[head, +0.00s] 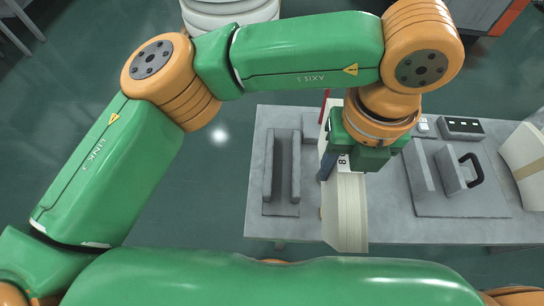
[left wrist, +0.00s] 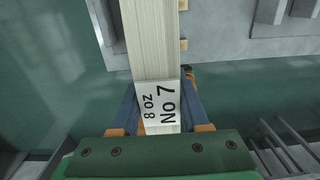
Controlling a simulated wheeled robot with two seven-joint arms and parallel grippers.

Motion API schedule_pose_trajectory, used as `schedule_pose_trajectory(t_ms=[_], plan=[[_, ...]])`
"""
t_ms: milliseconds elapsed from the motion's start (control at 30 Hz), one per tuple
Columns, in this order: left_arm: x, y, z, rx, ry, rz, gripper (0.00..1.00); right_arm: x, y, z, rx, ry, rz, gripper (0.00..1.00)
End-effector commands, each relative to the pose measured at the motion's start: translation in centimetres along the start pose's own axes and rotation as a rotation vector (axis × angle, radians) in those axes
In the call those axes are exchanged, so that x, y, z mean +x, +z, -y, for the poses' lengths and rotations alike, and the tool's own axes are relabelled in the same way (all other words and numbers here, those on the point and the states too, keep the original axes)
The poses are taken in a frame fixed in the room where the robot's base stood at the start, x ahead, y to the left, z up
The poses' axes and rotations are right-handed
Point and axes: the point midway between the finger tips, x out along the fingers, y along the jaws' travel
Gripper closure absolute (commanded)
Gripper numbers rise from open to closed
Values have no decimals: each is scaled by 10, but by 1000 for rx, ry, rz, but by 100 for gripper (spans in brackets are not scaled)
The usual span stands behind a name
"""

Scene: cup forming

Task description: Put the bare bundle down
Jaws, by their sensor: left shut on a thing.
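The bare bundle (head: 346,215) is a long stack of cream paper blanks with no band visible on it. My left gripper (head: 345,160) comes down on it from above and is shut on it. In the left wrist view, the fingers (left wrist: 160,108) sit on both sides of the bundle (left wrist: 155,40), beside a white label (left wrist: 160,102) reading "8 oz No 7". The bundle's near end reaches the table's front edge in the head view. I cannot tell whether its underside touches the table. My right gripper is not in view.
The grey table (head: 400,231) carries a channel-like holder (head: 282,165) left of the bundle. On the right stand a grey fixture with a black handle (head: 470,167) and a dark control box (head: 461,126). Another cream bundle with a tan band (head: 528,168) is at the right edge.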

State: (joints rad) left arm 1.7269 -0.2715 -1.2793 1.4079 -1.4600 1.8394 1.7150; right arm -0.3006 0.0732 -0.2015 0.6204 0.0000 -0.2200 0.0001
Motion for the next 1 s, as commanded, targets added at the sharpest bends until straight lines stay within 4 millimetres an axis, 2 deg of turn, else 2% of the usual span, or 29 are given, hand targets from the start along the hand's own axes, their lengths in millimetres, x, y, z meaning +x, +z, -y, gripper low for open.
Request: schedule_pose_trajectory(t_ms=[100,300,400,667,767,800,867,1000], plan=[[17,19,-18,-9,-2,-1,100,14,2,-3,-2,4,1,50],[44,64,-60,-11,0,-2,100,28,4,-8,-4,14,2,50],[69,77,-72,-6,0,-2,100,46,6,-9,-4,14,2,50],[90,92,-86,-4,-1,0,100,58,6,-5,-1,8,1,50],[111,101,-94,-5,1,-1,100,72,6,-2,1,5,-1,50],[124,100,-93,-2,1,-2,100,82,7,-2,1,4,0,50],[134,99,-93,-1,1,-1,100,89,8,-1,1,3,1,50],[130,100,-93,-2,1,1,100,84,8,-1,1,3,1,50]])
